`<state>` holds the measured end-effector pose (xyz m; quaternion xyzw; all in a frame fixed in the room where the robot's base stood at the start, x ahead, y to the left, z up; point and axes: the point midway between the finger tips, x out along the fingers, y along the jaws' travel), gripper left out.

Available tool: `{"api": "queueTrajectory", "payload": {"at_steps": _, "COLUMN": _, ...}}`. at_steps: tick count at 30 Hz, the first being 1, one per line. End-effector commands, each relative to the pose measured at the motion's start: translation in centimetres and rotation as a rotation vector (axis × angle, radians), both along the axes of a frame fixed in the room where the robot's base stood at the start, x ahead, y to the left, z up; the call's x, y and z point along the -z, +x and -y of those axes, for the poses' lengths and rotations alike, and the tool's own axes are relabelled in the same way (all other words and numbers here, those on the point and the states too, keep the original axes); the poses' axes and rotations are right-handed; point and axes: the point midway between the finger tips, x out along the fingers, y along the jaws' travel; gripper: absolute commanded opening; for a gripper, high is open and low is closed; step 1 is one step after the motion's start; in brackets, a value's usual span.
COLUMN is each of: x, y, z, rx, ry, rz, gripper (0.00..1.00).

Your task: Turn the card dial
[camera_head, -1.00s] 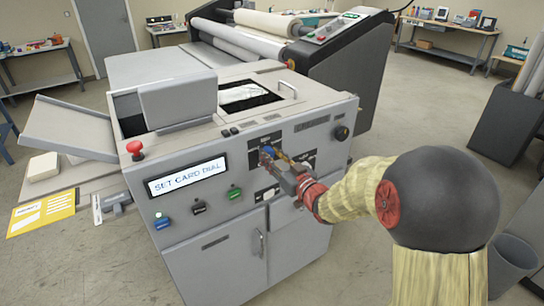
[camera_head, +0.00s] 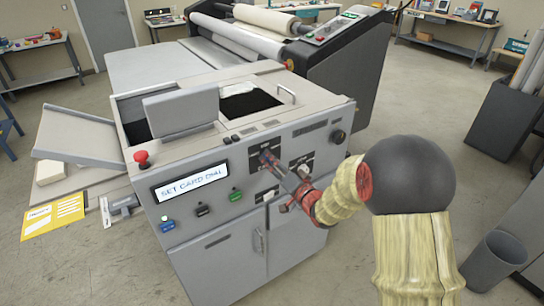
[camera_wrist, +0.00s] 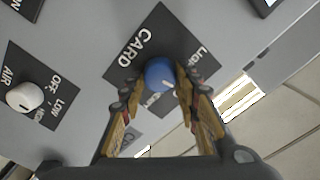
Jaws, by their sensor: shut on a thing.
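The card dial (camera_wrist: 159,73) is a round blue knob with a white pointer line, on a black plate marked "CARD" and "Light" in the wrist view. The pointer is toward the lower right, by the right finger. My gripper (camera_wrist: 158,84) is shut on the dial, one finger on each side of it. In the head view my gripper (camera_head: 270,160) is at the front panel of the grey machine (camera_head: 215,255) and mostly hides the dial. The machine's display (camera_head: 190,182) reads "SET CARD DIAL".
A white knob (camera_wrist: 25,96) on a plate marked "AIR", "OFF" and "LOW" lies left of my gripper. A red stop button (camera_head: 141,157) and blue (camera_head: 167,226), black (camera_head: 202,209) and green (camera_head: 236,195) buttons are on the machine. A dark bin (camera_head: 494,262) stands at the lower right.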

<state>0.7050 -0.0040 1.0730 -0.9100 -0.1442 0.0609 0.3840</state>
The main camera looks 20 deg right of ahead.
Motion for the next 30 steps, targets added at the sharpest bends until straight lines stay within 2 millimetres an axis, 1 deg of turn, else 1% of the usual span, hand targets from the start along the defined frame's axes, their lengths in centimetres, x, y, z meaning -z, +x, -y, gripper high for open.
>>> {"api": "queueTrajectory", "payload": {"at_steps": 1, "x": -0.28, "y": 0.02, "z": 0.03, "rx": 0.0, "ry": 0.04, "rz": -0.015, "gripper": 0.06}}
{"api": "queueTrajectory", "payload": {"at_steps": 30, "x": 0.21, "y": 0.04, "z": 0.17, "rx": 0.002, "ry": 0.91, "rz": -0.297, "gripper": 0.06}}
